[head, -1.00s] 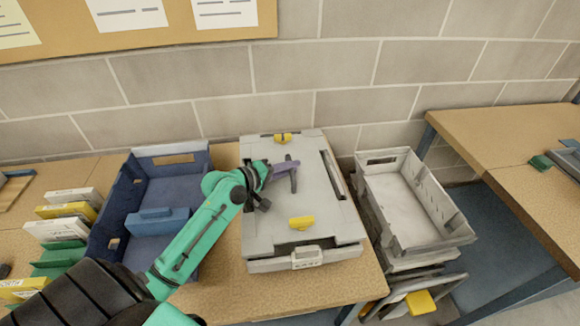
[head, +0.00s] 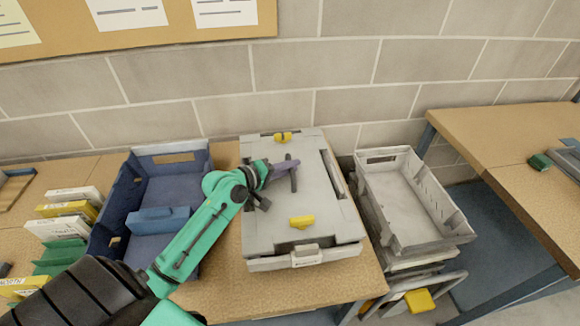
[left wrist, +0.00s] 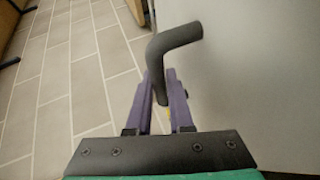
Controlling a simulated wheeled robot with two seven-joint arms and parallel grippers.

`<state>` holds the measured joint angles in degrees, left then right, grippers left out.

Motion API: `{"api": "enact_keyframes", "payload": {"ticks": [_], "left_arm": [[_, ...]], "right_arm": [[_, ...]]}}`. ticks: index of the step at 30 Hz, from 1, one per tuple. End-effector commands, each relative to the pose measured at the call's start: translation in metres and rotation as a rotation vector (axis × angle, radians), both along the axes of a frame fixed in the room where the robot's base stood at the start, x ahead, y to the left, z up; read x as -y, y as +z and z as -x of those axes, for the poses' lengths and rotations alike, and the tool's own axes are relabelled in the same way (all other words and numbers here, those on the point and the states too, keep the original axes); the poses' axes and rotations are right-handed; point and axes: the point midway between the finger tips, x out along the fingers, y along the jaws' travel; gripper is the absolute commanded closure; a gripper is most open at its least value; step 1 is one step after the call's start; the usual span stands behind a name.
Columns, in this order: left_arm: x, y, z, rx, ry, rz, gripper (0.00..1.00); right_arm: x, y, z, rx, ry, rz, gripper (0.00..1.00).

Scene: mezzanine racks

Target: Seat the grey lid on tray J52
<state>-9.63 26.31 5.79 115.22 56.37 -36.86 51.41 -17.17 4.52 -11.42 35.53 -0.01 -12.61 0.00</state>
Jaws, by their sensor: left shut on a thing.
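The grey lid (head: 278,200), with two yellow latches (head: 301,221), lies flat over a light grey tray (head: 270,264) on the bench. The tray has a label on its front, too small to read. The lid covers the tray's inside, and I cannot tell whether it is fully down all round. My left gripper (head: 289,171) is over the lid's middle, its purple fingers shut on the lid's dark bar handle. The left wrist view shows the fingers (left wrist: 164,100) around the bent handle (left wrist: 172,45). My right gripper is not in view.
A blue crate (head: 107,195) with a blue block (head: 157,220) inside stands left of the tray. An open grey tray (head: 440,242) tops a stack on the right. Several small boxes (head: 65,208) line the far left. A block wall is behind; bare bench (head: 300,293) lies in front.

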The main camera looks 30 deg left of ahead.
Motion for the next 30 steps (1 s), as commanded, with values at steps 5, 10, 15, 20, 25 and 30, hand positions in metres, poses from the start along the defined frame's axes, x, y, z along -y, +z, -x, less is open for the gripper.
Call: {"api": "enact_keyframes", "payload": {"ticks": [5,10,15,20,25,30], "left_arm": [[0.000,-0.003,0.000,0.003,0.000,0.000,1.00],[0.000,-0.007,0.000,0.002,0.000,0.000,1.00],[0.000,-0.008,0.000,0.002,0.000,0.000,0.68],[0.000,-0.009,0.000,0.001,0.000,0.000,0.68],[-0.001,-0.009,0.002,-0.002,0.000,0.000,0.68],[-0.007,-0.003,0.016,-0.004,0.000,-0.002,0.68]], "right_arm": [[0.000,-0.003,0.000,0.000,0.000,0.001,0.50],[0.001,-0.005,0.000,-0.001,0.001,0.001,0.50],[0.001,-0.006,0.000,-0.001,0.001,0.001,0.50],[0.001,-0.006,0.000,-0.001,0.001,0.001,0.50],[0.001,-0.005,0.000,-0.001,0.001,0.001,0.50],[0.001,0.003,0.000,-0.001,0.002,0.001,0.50]]}}
